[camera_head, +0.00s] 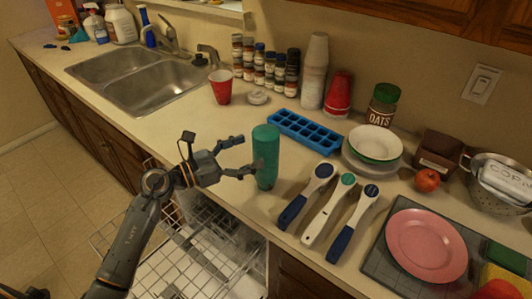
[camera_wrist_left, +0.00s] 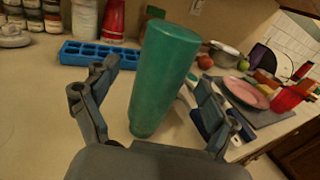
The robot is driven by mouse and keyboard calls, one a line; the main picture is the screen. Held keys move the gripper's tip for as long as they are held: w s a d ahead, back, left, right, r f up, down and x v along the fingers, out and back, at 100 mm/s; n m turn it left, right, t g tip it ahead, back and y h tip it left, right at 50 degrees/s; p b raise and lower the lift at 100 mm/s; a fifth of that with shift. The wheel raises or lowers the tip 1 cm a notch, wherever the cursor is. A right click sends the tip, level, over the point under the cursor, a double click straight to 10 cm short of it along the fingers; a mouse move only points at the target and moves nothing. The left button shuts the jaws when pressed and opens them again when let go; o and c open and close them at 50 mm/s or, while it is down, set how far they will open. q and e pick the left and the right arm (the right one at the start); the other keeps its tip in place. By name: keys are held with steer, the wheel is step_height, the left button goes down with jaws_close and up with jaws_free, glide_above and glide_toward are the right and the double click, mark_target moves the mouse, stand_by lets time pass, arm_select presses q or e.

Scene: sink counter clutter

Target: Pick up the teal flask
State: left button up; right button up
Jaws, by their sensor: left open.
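The teal flask (camera_head: 266,156) stands upright on the counter near its front edge in the head view. In the left wrist view the flask (camera_wrist_left: 163,80) appears tall between my two fingers. My left gripper (camera_head: 247,156) is open, with its fingers reaching toward the flask from the left. In the left wrist view the open left gripper (camera_wrist_left: 158,105) has a finger on each side of the flask, with a visible gap at the left finger. I cannot tell whether the right finger touches it. My right gripper is not in view.
A blue ice tray (camera_head: 305,132) lies behind the flask. Several brushes or scoops, one with a white handle (camera_head: 327,212), lie close to its right. A red cup (camera_head: 221,87) stands back left. An open dishwasher rack (camera_head: 190,250) is below the counter edge. Bare counter lies left of the flask.

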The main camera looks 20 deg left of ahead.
mark_target(266, 147)
arm_select(q)
steer(key=p+x, duration=0.1)
steer(key=x, duration=0.1)
steer(key=p+x, duration=0.1)
steer(key=x, duration=0.1)
steer(key=shift+d+r, duration=0.15)
steer(key=shift+d, duration=0.25)
steer(key=shift+w+d, duration=0.2)
steer(key=shift+w, duration=0.05)
steer(key=shift+c, duration=0.4)
steer(key=c, duration=1.3)
